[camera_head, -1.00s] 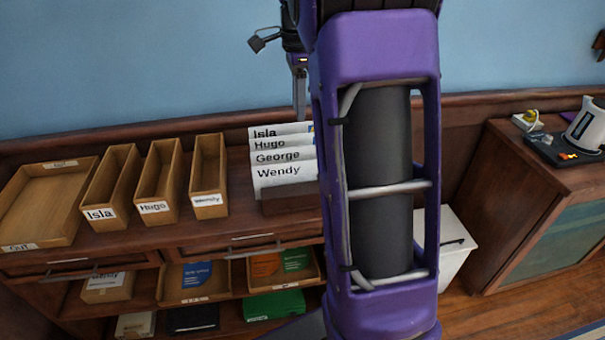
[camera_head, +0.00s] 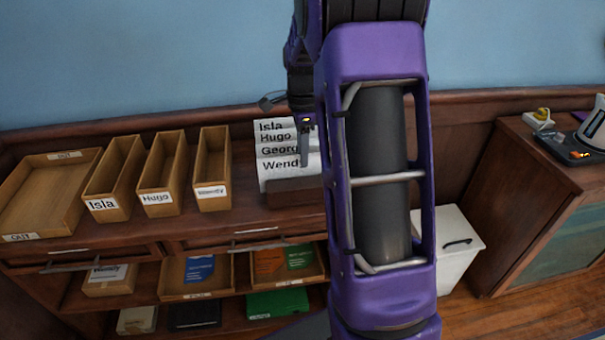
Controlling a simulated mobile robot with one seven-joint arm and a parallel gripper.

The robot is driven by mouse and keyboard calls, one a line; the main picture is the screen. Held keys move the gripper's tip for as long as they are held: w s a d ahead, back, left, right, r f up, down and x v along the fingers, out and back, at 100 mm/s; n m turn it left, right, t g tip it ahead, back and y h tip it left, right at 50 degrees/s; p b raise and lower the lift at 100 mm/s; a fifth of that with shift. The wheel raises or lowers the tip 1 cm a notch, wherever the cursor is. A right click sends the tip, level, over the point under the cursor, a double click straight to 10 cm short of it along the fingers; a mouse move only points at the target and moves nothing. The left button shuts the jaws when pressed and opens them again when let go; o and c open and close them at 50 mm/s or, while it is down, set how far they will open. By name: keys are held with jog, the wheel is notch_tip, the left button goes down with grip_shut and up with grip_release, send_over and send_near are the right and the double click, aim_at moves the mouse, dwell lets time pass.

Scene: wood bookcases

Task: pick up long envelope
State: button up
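Several white envelopes (camera_head: 269,165) stand upright in a brown wooden holder (camera_head: 292,195) on the bookcase top. Their front labels read Isla, Hugo, Georg and Wend, with the right ends covered by my gripper and arm. I cannot tell which envelope is the long one. My gripper (camera_head: 305,158) hangs downward over the right part of the envelopes, in front of them in the picture. Its finger shows edge-on, so its opening and any contact with the envelopes cannot be seen.
Three narrow wooden boxes labelled Isla (camera_head: 102,205), Hugo (camera_head: 158,198) and Wendy (camera_head: 212,191) stand left of the holder. A wide tray (camera_head: 20,237) lies at the far left. A white bin (camera_head: 462,262) and a cabinet (camera_head: 510,210) stand to the right.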

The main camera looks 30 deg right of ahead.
aim_at(302, 172)
notch_tip(302, 172, down, 2)
jog(key=shift+f, duration=0.25)
grip_shut()
